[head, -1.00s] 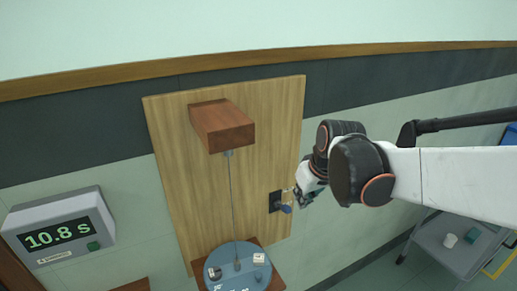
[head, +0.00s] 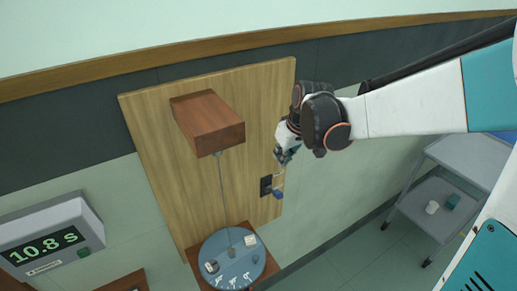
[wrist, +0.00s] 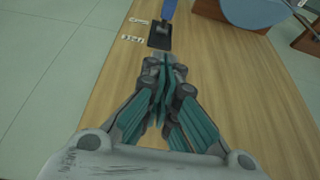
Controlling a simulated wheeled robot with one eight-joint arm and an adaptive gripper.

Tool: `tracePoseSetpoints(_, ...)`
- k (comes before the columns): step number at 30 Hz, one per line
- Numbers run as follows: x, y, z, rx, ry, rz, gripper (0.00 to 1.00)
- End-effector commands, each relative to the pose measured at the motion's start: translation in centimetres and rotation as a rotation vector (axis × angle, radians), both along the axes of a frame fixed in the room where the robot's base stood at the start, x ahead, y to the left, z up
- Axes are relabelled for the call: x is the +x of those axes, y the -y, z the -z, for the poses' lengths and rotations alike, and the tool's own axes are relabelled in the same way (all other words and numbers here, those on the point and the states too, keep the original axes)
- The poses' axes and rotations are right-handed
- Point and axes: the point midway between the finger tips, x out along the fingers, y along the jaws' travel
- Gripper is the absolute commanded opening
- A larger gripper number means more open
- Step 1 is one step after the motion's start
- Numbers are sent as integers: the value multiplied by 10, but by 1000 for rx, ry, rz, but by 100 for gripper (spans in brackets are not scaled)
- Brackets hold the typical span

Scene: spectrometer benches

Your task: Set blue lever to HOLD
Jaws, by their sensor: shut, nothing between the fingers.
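The blue lever (head: 278,194) sits on a small black plate (head: 266,186) near the right edge of the wooden board. In the head view its handle points down and to the right. In the wrist view the blue lever (wrist: 169,9) is cut by the top edge, above its black plate (wrist: 160,36). Two small white labels (wrist: 132,38) stand beside the plate; I cannot read them. My gripper (head: 281,161) is shut and empty, above the lever in the head view. In the wrist view my gripper (wrist: 166,62) points toward the plate, apart from the lever.
A brown wooden block (head: 207,121) juts from the board (head: 165,150), with a rod hanging to a round blue disc (head: 232,262) on a shelf. A timer (head: 50,245) reads 10.8 s at left. A grey cart (head: 455,170) stands at right.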

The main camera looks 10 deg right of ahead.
Motion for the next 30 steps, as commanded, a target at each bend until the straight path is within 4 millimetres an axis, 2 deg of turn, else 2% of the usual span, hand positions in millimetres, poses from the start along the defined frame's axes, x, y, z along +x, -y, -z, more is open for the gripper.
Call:
tracePoseSetpoints(15,31,-10,84,0,0,-1,0)
tracePoseSetpoints(18,27,-9,98,0,0,0,0)
tracePoseSetpoints(24,18,-6,117,0,0,1,0)
tracePoseSetpoints(30,16,-5,122,0,0,1,0)
